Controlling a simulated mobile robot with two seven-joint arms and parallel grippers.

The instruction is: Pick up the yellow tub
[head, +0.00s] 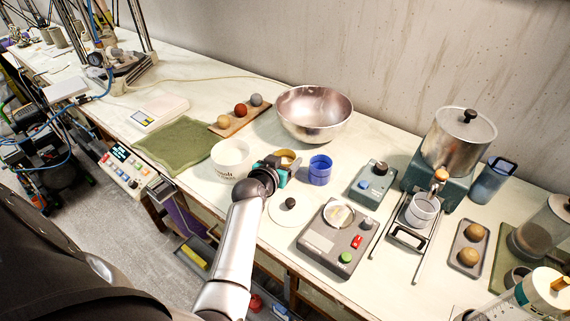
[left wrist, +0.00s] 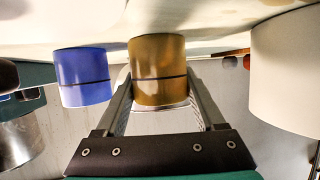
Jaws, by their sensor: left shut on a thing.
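The yellow tub (head: 288,156) is a small ochre-yellow cylinder on the worktable, between a white tub and a blue tub. My left gripper (head: 280,163) is shut on it, and its teal body hides part of the tub in the head view. In the left wrist view, which looks upside down, the yellow tub (left wrist: 158,62) stands between the two fingers of my left gripper (left wrist: 160,95), with a dark line around it. I cannot tell whether its base touches the table. My right gripper is not in view.
The blue tub (head: 320,170) stands close on the right, and the white tub (head: 230,158) on the left. A steel bowl (head: 314,112) is behind. A round white plate with a dark knob (head: 289,204) and a grey button box (head: 337,241) lie in front.

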